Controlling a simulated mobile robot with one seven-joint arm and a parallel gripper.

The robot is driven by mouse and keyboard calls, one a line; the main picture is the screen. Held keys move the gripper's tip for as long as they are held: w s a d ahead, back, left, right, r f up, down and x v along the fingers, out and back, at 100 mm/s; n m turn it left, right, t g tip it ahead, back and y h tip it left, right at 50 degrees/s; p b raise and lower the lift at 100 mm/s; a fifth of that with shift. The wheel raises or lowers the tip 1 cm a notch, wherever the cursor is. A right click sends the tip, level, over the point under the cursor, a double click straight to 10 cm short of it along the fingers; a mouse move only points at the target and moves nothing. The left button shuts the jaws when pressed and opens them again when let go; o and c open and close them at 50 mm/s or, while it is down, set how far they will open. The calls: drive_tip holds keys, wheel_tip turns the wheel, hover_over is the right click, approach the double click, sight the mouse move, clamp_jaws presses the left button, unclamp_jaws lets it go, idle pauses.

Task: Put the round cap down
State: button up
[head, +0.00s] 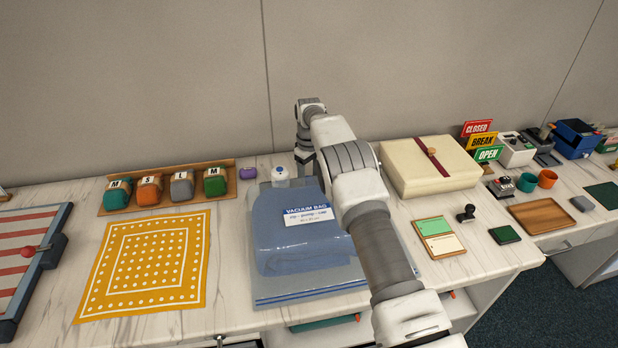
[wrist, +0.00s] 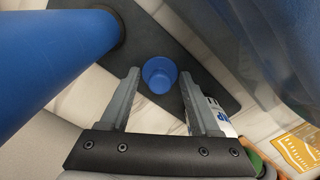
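A round blue cap (wrist: 159,74) shows in the wrist view, lying on or just above a dark grey plate (wrist: 205,85); I cannot tell whether it touches the plate. My gripper (wrist: 160,78) is open, with one finger on each side of the cap and a visible gap at both sides. In the head view my gripper is mostly hidden behind my arm, at the back of the counter.
A large blue cylinder (wrist: 50,45) stands close to my left finger in the wrist view. A cream box (head: 400,180) is to the right of my arm. A wooden rack of coloured blocks (head: 113,207) and a yellow cloth (head: 110,285) lie to the left.

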drive_tip(key=s+d+r+m+t, duration=0.1)
drive_tip(key=s+d+r, duration=0.2)
drive_tip(key=r, duration=1.1)
drive_tip(key=s+d+r+m, duration=0.2)
drive_tip(key=r, duration=1.1)
drive_tip(key=s+d+r+m+t, duration=0.2)
drive_tip(key=s+d+r, duration=0.2)
drive_tip(key=s+r, duration=0.65)
drive_tip(key=s+d+m+t, duration=0.1)
drive_tip(key=s+d+m, duration=0.15)
drive_tip(key=s, duration=1.05)
drive_tip(key=s+d+f+m, duration=0.1)
drive_tip(key=s+f, duration=0.2)
drive_tip(key=s, duration=0.5)
drive_tip(key=s+d+f+m+t, duration=0.1)
drive_tip(key=s+f, duration=0.2)
drive_tip(key=s, duration=0.5)
drive_tip(key=shift+s+d+f+t+p, duration=0.2)
drive_tip(key=shift+f+t+p, duration=0.1)
drive_tip(key=shift+p, duration=0.1)
